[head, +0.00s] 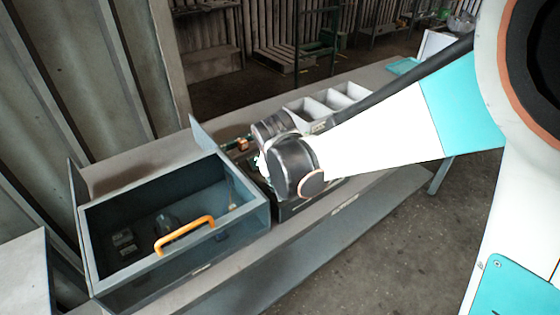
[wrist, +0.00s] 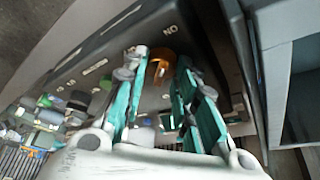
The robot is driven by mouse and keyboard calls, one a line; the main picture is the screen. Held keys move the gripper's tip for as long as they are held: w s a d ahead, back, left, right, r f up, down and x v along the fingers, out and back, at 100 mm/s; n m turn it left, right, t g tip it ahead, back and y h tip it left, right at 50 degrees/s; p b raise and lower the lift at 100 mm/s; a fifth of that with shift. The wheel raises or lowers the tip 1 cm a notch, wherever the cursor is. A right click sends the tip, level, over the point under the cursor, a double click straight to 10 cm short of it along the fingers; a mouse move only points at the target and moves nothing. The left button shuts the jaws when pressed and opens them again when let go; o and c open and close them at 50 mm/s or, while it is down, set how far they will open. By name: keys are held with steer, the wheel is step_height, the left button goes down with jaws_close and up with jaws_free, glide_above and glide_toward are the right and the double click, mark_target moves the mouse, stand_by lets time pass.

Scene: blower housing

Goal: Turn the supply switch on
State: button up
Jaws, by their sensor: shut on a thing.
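The supply switch shows in the wrist view as an orange-brown knob (wrist: 161,66) on a dark control box (wrist: 205,35). A white label reading ON upside down sits just beyond it. My gripper (wrist: 162,62) has its two green-padded fingers on either side of the knob and is shut on it. The fingers hide part of the knob's sides, and its exact angle is hard to tell. In the head view my arm's end hides the knob and most of the control box (head: 290,209), which stands on the bench.
An open grey-blue housing (head: 240,222) with an orange handle (head: 185,234) stands left of the control box on the bench (head: 232,262). White bins (head: 306,109) stand behind my arm. Dark and green knobs (wrist: 78,100) lie left of my fingers. The floor at right is clear.

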steer(key=o, duration=1)
